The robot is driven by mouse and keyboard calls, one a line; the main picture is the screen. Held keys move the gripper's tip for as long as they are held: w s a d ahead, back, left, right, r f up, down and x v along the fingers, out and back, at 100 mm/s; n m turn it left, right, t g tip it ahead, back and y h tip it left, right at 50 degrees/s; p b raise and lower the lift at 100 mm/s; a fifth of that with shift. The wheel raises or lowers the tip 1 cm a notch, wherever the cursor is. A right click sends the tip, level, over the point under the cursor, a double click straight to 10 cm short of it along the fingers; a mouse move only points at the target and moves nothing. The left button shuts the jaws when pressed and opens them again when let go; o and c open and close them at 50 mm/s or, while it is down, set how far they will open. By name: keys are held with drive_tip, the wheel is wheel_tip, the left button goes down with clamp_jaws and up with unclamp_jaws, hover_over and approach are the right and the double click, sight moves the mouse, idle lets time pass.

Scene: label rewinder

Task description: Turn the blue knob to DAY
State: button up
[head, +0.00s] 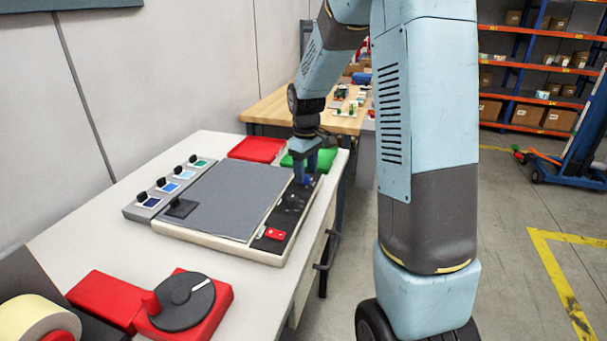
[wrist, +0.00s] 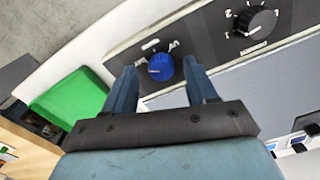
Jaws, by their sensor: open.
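The blue knob (wrist: 160,67) sits on the dark strip of the control panel (wrist: 205,47), with small white labels beside it that are too small to read surely. A white pointer line shows on the knob, toward its left side in the wrist view. My gripper (wrist: 165,78) is open, with one finger on each side of the knob in that view; I cannot tell whether either finger touches it. In the head view my gripper (head: 305,172) points down at the panel's far right end, and the knob (head: 308,181) is mostly hidden by the fingers.
A black knob (wrist: 255,20) stands on the same strip, and a red switch (head: 275,233) is nearer. A green pad (head: 322,160) and a red pad (head: 257,149) lie beyond the panel. A red hand crank unit (head: 185,305) stands at the front.

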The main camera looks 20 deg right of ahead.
sight(306, 176)
wheel_tip(306, 176, up, 12)
drive_tip(key=shift+r, duration=0.15)
idle(0.6)
drive_tip(key=s+r+m+t, duration=0.2)
drive_tip(key=s+r+m, duration=0.1)
drive_tip(key=s, duration=1.1)
drive_tip(key=s+a+r+m+t, duration=0.1)
drive_tip(key=s+r+m+t, duration=0.2)
drive_tip(key=s, duration=1.1)
drive_tip(key=shift+s+a+r+m+t, duration=0.2)
drive_tip(key=shift+a+r+m+t, duration=0.1)
drive_tip(key=shift+m, duration=0.3)
